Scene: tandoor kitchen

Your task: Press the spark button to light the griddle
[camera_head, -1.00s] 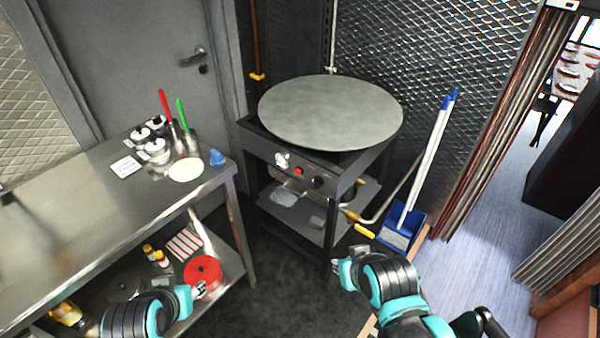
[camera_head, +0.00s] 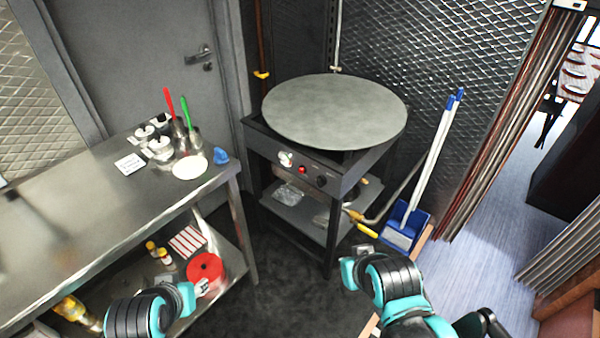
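The griddle (camera_head: 335,108) is a large round grey plate on a dark metal stand in the middle of the view. Its front panel carries a red button (camera_head: 303,170), with a whitish knob (camera_head: 285,159) to its left and a black knob (camera_head: 321,181) to its right. No flame shows. My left gripper (camera_head: 190,296) is at the lower left, in front of the steel table's lower shelf, well away from the panel. My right gripper (camera_head: 347,272) is at the lower middle, below and in front of the stand. Their fingers are too hidden to read.
A steel table (camera_head: 80,228) stands at left, bearing shakers, a blue cloth (camera_head: 221,156) and red- and green-handled tools. A blue dustpan (camera_head: 403,228) with long white handles stands right of the griddle. A yellow-handled gas pipe (camera_head: 366,230) is by the stand. Dark floor lies between.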

